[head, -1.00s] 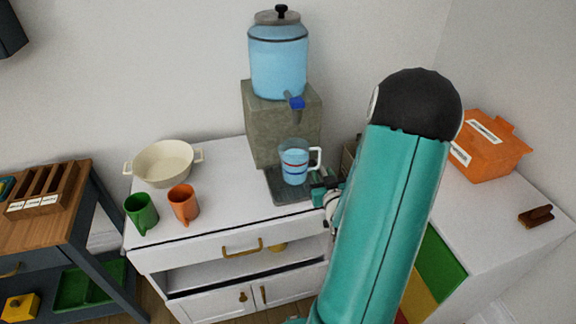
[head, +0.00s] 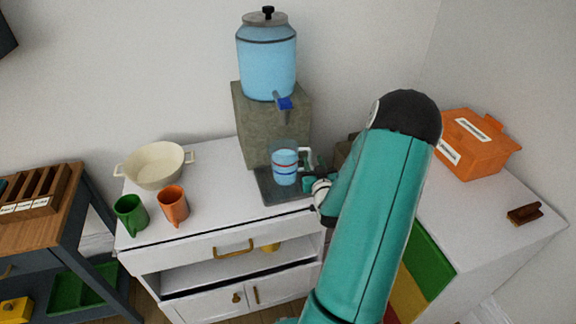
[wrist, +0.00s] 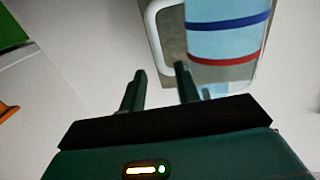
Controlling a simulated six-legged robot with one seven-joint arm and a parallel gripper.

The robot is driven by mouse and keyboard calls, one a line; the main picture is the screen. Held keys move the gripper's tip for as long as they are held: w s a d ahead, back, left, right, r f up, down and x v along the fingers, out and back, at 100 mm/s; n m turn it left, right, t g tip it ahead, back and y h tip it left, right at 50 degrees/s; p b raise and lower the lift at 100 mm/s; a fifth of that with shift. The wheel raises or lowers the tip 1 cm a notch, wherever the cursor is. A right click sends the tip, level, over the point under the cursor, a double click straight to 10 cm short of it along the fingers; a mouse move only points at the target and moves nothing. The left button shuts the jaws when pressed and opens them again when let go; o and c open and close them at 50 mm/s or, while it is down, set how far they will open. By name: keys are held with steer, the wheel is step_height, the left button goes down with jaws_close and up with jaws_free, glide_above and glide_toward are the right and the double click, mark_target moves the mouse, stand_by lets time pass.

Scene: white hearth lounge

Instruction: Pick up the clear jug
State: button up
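The clear jug (head: 285,168) stands upright on the dark tray (head: 270,195) below the dispenser's blue tap. It holds light-blue water and carries a blue line and a red line. Its white handle (head: 307,156) points right, towards my gripper (head: 312,177). In the wrist view the jug (wrist: 222,40) is at the top right, and its handle (wrist: 150,25) lies ahead of the fingertips. There my gripper (wrist: 160,70) is open, its two dark fingers apart. The handle's lower end shows near the gap between them; I cannot tell whether they touch it.
The water dispenser (head: 268,62) stands on a stone block (head: 272,125) behind the jug. A cream pot (head: 155,166), a green mug (head: 131,213) and an orange mug (head: 173,204) are to the left. An orange box (head: 478,145) and a brown object (head: 525,214) are to the right.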

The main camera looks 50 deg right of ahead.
mark_target(310, 154)
steer(key=x, duration=0.5)
steer(key=shift+w, duration=0.1)
steer(key=shift+c, duration=0.2)
jaws_close()
stand_by(1.1)
